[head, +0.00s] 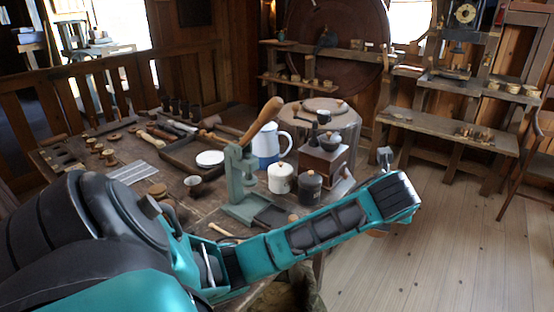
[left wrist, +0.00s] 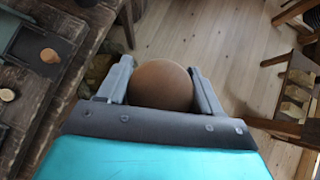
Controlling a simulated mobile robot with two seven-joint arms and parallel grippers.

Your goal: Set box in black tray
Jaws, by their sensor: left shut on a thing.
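A round brown wooden box (left wrist: 160,86) is between the two grey fingers of my left gripper (left wrist: 163,88) in the left wrist view. The gripper is shut on its sides. In the head view, my own forearm hides most of the gripper, and a small brown part of the box (head: 378,232) shows below the wrist, past the table's right edge, over the floor. A black tray (head: 270,215) lies on the table by the green press, partly hidden by my arm. It appears at the left of the left wrist view (left wrist: 32,48). My right gripper is not in view.
The crowded wooden table (head: 130,165) holds a green press (head: 240,185), a blue and white jug (head: 266,142), two lidded canisters, a coffee grinder (head: 322,155) and several tools. The floor (head: 440,240) at right is clear.

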